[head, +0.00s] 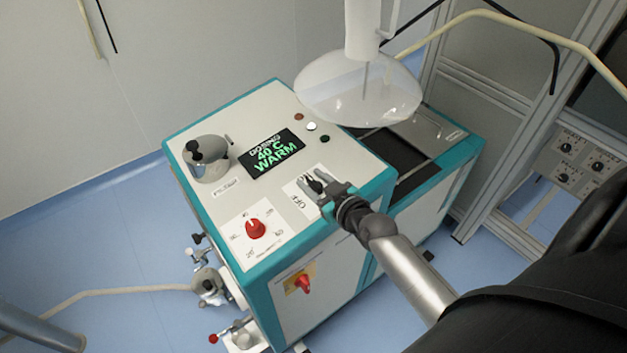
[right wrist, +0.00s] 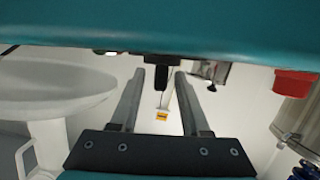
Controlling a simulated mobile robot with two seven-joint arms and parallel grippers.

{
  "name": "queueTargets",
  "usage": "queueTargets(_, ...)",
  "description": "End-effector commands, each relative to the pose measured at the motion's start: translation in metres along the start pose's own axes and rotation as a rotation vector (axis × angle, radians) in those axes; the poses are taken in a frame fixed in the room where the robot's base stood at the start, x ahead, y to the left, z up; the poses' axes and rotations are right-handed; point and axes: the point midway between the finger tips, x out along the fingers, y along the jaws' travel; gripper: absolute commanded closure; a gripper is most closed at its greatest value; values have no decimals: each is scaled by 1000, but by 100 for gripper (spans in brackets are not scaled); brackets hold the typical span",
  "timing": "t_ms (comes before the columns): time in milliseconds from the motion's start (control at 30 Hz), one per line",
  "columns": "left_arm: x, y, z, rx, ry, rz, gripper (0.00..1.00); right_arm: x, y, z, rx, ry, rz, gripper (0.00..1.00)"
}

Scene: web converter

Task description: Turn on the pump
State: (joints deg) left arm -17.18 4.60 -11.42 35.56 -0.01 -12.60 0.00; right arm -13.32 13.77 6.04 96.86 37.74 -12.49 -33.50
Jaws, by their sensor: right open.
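The machine (head: 262,271) is a white and teal cabinet with a sloping control panel. A black rotary switch (head: 314,184) sits on a white plate marked OFF, near the panel's right edge. My right gripper (head: 316,189) is open at this switch, coming from the lower right. In the right wrist view the switch (right wrist: 161,75) appears between the two spread fingertips (right wrist: 158,85). I cannot tell whether they touch it. A display (head: 272,153) reads 40 C WARM in green. My left gripper is out of view.
A red dial (head: 255,228) is left of the switch, and a red main switch (head: 303,284) is on the front face. A metal cylinder (head: 207,158) stands at the panel's left. A clear funnel (head: 358,93) hangs over the back right.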

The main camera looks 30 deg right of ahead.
Motion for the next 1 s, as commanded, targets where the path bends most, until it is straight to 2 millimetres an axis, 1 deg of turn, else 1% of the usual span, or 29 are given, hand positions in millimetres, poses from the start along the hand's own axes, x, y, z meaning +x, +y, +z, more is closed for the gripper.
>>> queueTargets(200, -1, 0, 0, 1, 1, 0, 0, -2, 0, 0, -1, 0, 0, 54)
queueTargets(267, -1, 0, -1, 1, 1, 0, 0, -6, 0, 0, -2, -1, 0, 54)
queueTargets(367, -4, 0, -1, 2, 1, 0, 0, -16, 1, 0, -2, -1, 0, 54)
queueTargets(1000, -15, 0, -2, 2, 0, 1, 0, -118, 0, 0, -3, -3, -1, 54)
